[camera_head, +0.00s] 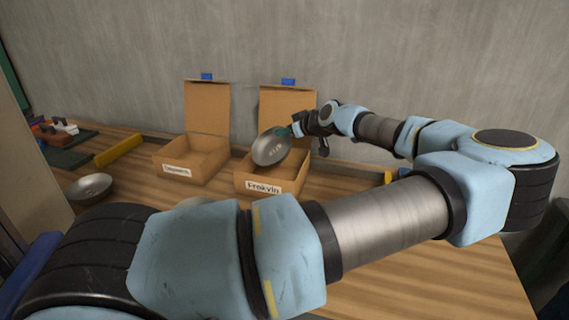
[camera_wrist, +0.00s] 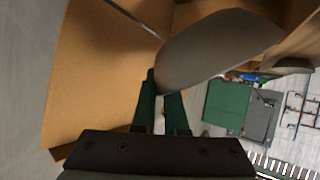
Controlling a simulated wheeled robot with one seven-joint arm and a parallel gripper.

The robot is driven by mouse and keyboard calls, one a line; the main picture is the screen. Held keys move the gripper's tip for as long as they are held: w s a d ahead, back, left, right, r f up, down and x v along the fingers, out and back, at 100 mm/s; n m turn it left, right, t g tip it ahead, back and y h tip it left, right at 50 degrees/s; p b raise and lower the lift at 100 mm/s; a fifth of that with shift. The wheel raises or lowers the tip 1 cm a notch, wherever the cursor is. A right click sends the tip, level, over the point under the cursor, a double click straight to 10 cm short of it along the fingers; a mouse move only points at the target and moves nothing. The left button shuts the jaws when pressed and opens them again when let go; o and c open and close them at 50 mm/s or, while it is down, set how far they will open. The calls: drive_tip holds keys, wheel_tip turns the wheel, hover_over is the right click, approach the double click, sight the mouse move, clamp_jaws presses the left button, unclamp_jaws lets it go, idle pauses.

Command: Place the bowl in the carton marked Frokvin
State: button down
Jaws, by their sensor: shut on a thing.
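A metal bowl (camera_head: 270,147) is held tilted at the carton marked Frokvin (camera_head: 262,188), over its opening and in front of its raised lid. My gripper (camera_head: 291,131) is shut on the bowl's rim. In the wrist view, the green fingers of my gripper (camera_wrist: 163,105) meet the edge of the bowl (camera_wrist: 215,48), with cardboard (camera_wrist: 95,75) behind. The Frokvin label faces the front. I cannot tell whether the bowl touches the carton.
A second open carton (camera_head: 190,167) stands to the left, its label too small to read. Another metal bowl (camera_head: 90,187) sits on the wooden table at left. A yellow bar (camera_head: 118,150) and a dark mat (camera_head: 68,157) lie behind it. A grey wall (camera_head: 330,50) closes the back.

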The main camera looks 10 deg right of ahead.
wheel_tip(320, 180, down, 7)
drive_tip(key=shift+f+p, duration=0.15)
drive_tip(key=shift+p, duration=0.9)
drive_tip(key=shift+f, duration=0.1)
drive_tip(key=c, duration=1)
unclamp_jaws()
drive_tip(key=shift+o, duration=0.2)
drive_tip(key=shift+s+d, duration=0.15)
drive_tip(key=shift+s, duration=0.1)
drive_tip(key=b+v, duration=0.3)
drive_tip(key=v, duration=0.8)
drive_tip(key=shift+s+r+b, duration=0.2)
drive_tip(key=shift+r+b, duration=0.1)
drive_tip(key=shift+b, duration=0.1)
